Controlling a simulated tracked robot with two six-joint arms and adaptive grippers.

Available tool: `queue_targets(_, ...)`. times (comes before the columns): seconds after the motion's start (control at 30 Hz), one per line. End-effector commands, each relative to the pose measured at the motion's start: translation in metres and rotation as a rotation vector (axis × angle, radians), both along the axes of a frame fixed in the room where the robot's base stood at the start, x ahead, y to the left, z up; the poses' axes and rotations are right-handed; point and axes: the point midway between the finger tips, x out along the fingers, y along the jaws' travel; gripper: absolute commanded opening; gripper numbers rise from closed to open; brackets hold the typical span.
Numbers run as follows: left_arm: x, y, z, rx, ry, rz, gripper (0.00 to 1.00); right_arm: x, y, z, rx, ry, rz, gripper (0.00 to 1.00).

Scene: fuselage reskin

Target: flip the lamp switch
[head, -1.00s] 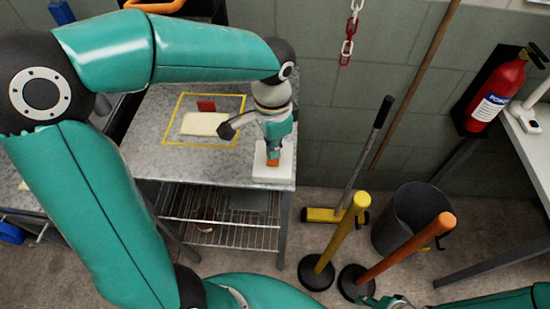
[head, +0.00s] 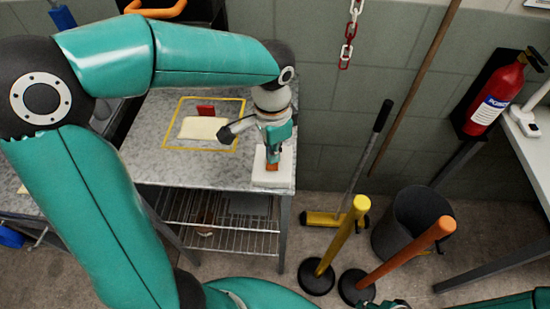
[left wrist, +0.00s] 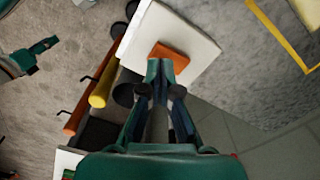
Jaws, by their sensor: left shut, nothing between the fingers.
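The lamp switch is a white block (head: 259,174) with an orange rocker (left wrist: 169,56) on its top. It sits on the near right corner of the grey speckled table. My left gripper (head: 273,154) points down at the rocker, shut and empty. In the left wrist view its fingertips (left wrist: 161,70) are at the edge of the orange rocker; I cannot tell whether they touch it. The fingers partly hide the rocker in the head view. My right gripper (left wrist: 32,60) shows at the left of the left wrist view, away from the switch; its jaw state is unclear.
A cream slab (head: 203,128) and a small red piece (head: 206,110) lie inside a yellow outline on the table (head: 150,150). Yellow (head: 344,235) and orange (head: 405,252) posts, a dark bin (head: 405,230) and a broom stand to the right. A fire extinguisher (head: 497,95) hangs on the wall.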

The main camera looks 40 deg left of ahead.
Motion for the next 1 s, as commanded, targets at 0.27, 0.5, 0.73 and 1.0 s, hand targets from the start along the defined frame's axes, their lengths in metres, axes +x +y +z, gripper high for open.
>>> queue_targets(0.27,0.0001,0.0000,0.0000,0.000,0.000,0.000,0.00,0.0000,0.0000,0.0000,0.000,0.000,0.000,0.40)
queue_targets(0.5,0.0001,-0.0002,-0.0017,0.000,0.000,0.000,0.00,0.0000,0.0000,-0.0015,0.000,0.000,0.000,0.40)
queue_targets(0.73,0.0002,-0.0003,-0.0054,0.000,0.000,-0.001,0.00,0.0000,0.0000,-0.0045,0.000,0.000,0.000,0.40)
queue_targets(1.0,0.0003,-0.0004,-0.0095,0.000,0.000,-0.001,0.00,0.0000,0.0000,-0.0077,0.000,0.000,0.000,0.40)
